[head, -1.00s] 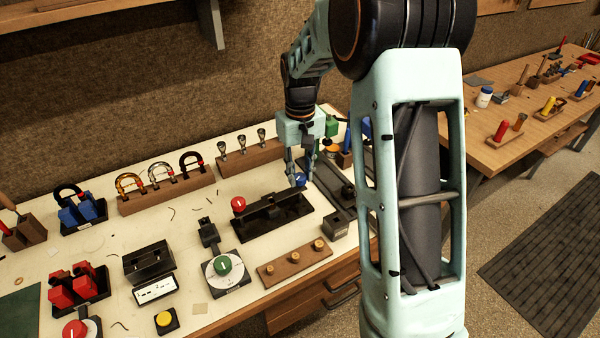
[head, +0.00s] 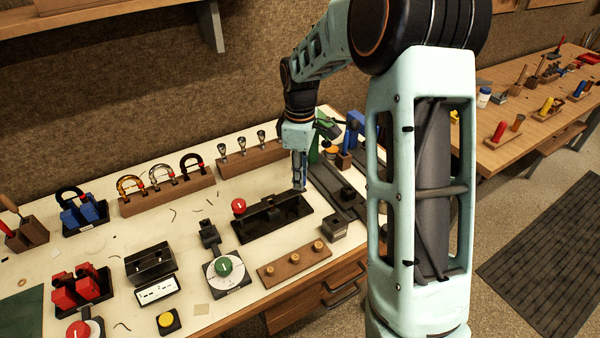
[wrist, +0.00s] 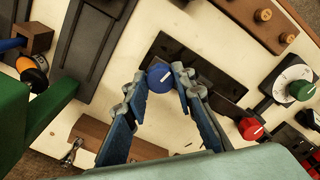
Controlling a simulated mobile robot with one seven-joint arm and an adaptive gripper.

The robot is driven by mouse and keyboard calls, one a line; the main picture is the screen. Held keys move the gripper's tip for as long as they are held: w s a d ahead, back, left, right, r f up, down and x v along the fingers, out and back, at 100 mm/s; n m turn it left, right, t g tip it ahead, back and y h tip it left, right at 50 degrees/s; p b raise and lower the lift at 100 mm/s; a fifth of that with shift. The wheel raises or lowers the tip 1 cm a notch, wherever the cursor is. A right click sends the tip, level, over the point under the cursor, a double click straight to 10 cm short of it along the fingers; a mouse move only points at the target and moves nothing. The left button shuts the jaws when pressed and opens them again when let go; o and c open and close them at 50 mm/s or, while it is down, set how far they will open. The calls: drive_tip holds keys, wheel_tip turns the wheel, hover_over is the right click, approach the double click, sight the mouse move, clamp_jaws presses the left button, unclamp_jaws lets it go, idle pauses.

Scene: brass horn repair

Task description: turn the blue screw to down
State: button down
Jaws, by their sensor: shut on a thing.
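The blue screw (wrist: 160,77) is a round blue knob with a white line, at one end of a black fixture (wrist: 215,87). In the wrist view its white line points up and to the right. My gripper (wrist: 159,76) has a fingertip on each side of the knob and is shut on it. In the head view my gripper (head: 299,187) reaches down to the right end of the black fixture (head: 270,225), and its fingers largely hide the blue screw. A red knob (head: 238,205) is at the fixture's other end; it also shows in the wrist view (wrist: 250,128).
A dial with a green knob (head: 223,266) and a wooden block with brass knobs (head: 295,262) stand in front of the fixture. A wooden rack (head: 250,157) stands behind it. Dark rails (head: 340,190) and a green object (wrist: 30,105) are close on the other side.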

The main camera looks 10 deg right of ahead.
drive_tip(key=shift+r+n, duration=0.1)
drive_tip(key=shift+n, duration=0.7)
drive_tip(key=c, duration=1.6)
unclamp_jaws()
wheel_tip(320, 180, up, 12)
